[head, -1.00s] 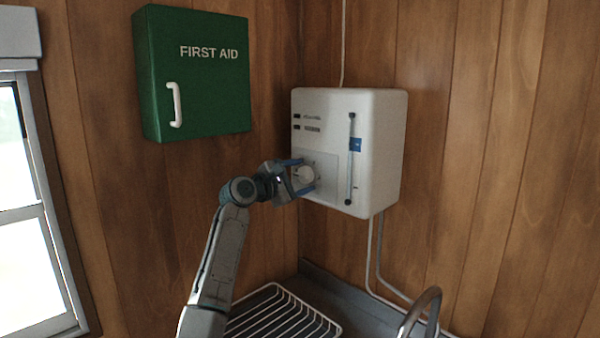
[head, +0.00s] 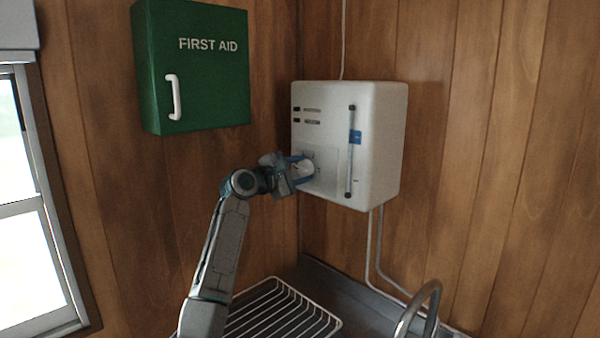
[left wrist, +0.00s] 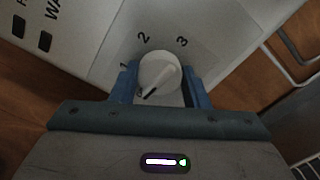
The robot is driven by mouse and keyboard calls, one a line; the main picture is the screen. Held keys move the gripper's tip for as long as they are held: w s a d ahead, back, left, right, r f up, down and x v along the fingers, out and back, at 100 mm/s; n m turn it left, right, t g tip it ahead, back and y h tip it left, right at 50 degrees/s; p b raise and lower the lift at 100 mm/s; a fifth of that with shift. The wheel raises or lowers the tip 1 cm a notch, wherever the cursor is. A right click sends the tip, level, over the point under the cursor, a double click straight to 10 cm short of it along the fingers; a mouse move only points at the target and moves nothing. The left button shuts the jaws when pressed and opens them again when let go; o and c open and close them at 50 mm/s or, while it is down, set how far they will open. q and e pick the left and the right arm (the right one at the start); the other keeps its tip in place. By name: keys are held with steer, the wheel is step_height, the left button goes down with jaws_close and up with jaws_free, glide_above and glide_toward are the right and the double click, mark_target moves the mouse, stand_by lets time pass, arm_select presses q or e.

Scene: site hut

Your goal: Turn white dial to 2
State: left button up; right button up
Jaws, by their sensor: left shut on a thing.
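The white dial (head: 306,167) is on the front of the white wall box (head: 376,150), low on its left side. My left gripper (head: 303,170) has its blue fingers on either side of the dial and is shut on it. In the left wrist view the round dial (left wrist: 158,70) sits between the fingertips (left wrist: 160,86). Its pointer bar lies slanted, from lower left to upper right. The printed numbers 2 (left wrist: 143,38) and 3 (left wrist: 182,41) show above the dial; a mark at its left is partly hidden by a finger. My right gripper is out of view.
A green first aid cabinet (head: 205,75) hangs at upper left. A slim vertical tube (head: 350,150) is on the box front, right of the dial. Pipes run down below the box. A wire rack (head: 285,312) and a curved metal tap (head: 425,295) are underneath.

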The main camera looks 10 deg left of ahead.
arm_select(q)
steer(key=m+b, duration=0.2)
steer(key=m, duration=0.1)
steer(key=shift+f, duration=0.25)
steer(key=m+b, duration=0.1)
steer(key=m, duration=0.2)
steer(key=m+b, duration=0.2)
steer(key=m, duration=0.1)
steer(key=shift+f+m, duration=0.1)
steer(key=shift+m, duration=0.2)
steer(key=m+b, duration=0.2)
steer(key=shift+m, duration=0.4)
steer(key=m+b, duration=0.2)
steer(key=m, duration=0.2)
steer(key=shift+m, duration=0.3)
steer(key=shift+f+m+b, duration=0.1)
steer(key=shift+m+b, duration=0.5)
steer(key=shift+m, duration=0.2)
steer(key=m+b, duration=0.1)
steer(key=m, duration=0.1)
steer(key=shift+m, duration=1)
steer(key=shift+b, duration=0.3)
